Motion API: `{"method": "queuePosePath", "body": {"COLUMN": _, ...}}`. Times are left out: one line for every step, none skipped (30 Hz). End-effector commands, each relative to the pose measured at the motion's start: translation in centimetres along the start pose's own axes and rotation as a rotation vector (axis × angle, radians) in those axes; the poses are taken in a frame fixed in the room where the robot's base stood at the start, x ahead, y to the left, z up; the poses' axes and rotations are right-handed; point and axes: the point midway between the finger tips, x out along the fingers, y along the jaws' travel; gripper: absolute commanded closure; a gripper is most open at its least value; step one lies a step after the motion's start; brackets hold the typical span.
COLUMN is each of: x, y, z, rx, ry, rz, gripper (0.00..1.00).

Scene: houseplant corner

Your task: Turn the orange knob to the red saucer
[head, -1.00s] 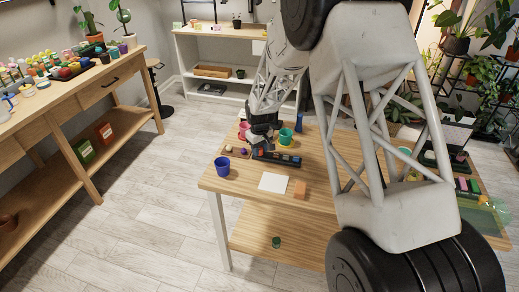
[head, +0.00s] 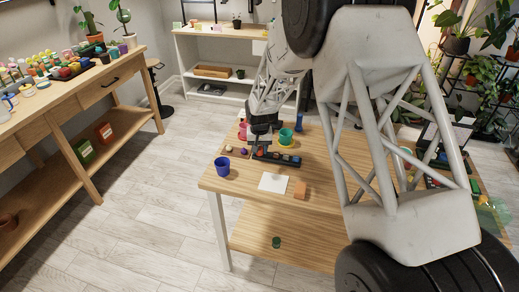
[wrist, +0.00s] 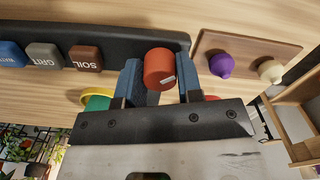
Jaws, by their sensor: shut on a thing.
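The orange knob (wrist: 159,68) stands on a long dark panel (wrist: 115,45) in the wrist view. A small white mark shows on its side, toward the lower right. My gripper (wrist: 160,82) has one blue-grey finger on each side of the knob and is shut on it. In the head view my gripper (head: 262,138) is over the left part of the panel, and the knob is hard to make out there. A red piece (wrist: 211,98) peeks out behind the gripper's right side. I cannot tell whether it is the red saucer; the gripper hides most of it.
The panel also carries brown SOIL (wrist: 86,58), grey GRIT (wrist: 44,56) and blue (wrist: 11,54) buttons. A wooden board with a purple knob (wrist: 222,65) and a cream knob (wrist: 270,69) is beside it. A green pot (head: 286,136) and blue pot (head: 222,166) stand near.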

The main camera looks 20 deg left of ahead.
Motion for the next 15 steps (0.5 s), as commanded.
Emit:
{"method": "queuePosePath", "body": {"x": -0.06, "y": 0.00, "z": -0.02, "rx": 0.001, "ry": 0.001, "rz": 0.000, "gripper": 0.90}}
{"method": "queuePosePath", "body": {"x": -0.06, "y": 0.00, "z": -0.02, "rx": 0.001, "ry": 0.001, "rz": 0.000, "gripper": 0.90}}
{"method": "queuePosePath", "body": {"x": -0.06, "y": 0.00, "z": -0.02, "rx": 0.001, "ry": 0.001, "rz": 0.000, "gripper": 0.90}}
{"method": "queuePosePath", "body": {"x": -0.07, "y": 0.00, "z": -0.03, "rx": 0.001, "ry": 0.001, "rz": 0.000, "gripper": 0.90}}
{"method": "queuePosePath", "body": {"x": -0.07, "y": 0.00, "z": -0.03, "rx": 0.001, "ry": 0.001, "rz": 0.000, "gripper": 0.90}}
{"method": "queuePosePath", "body": {"x": -0.07, "y": 0.00, "z": -0.03, "rx": 0.001, "ry": 0.001, "rz": 0.000, "gripper": 0.90}}
{"method": "queuePosePath", "body": {"x": -0.07, "y": 0.00, "z": -0.03, "rx": 0.000, "ry": 0.001, "rz": 0.000, "gripper": 0.90}}
{"method": "queuePosePath", "body": {"x": -0.07, "y": 0.00, "z": -0.03, "rx": 0.000, "ry": 0.001, "rz": 0.000, "gripper": 0.90}}
{"method": "queuePosePath", "body": {"x": -0.07, "y": 0.00, "z": -0.03, "rx": 0.000, "ry": 0.001, "rz": 0.000, "gripper": 0.65}}
{"method": "queuePosePath", "body": {"x": -0.07, "y": 0.00, "z": -0.03, "rx": 0.000, "ry": 0.001, "rz": 0.000, "gripper": 0.61}}
{"method": "queuePosePath", "body": {"x": -0.08, "y": 0.00, "z": -0.03, "rx": 0.000, "ry": 0.001, "rz": 0.000, "gripper": 0.56}}
{"method": "queuePosePath", "body": {"x": -0.07, "y": 0.00, "z": -0.03, "rx": 0.000, "ry": 0.001, "rz": 0.000, "gripper": 0.50}}
{"method": "queuePosePath", "body": {"x": -0.06, "y": 0.00, "z": -0.03, "rx": 0.000, "ry": 0.001, "rz": 0.000, "gripper": 0.45}}
{"method": "queuePosePath", "body": {"x": -0.05, "y": 0.00, "z": -0.02, "rx": 0.000, "ry": 0.001, "rz": 0.000, "gripper": 0.41}}
{"method": "queuePosePath", "body": {"x": -0.05, "y": 0.00, "z": -0.02, "rx": 0.000, "ry": 0.001, "rz": 0.000, "gripper": 0.41}}
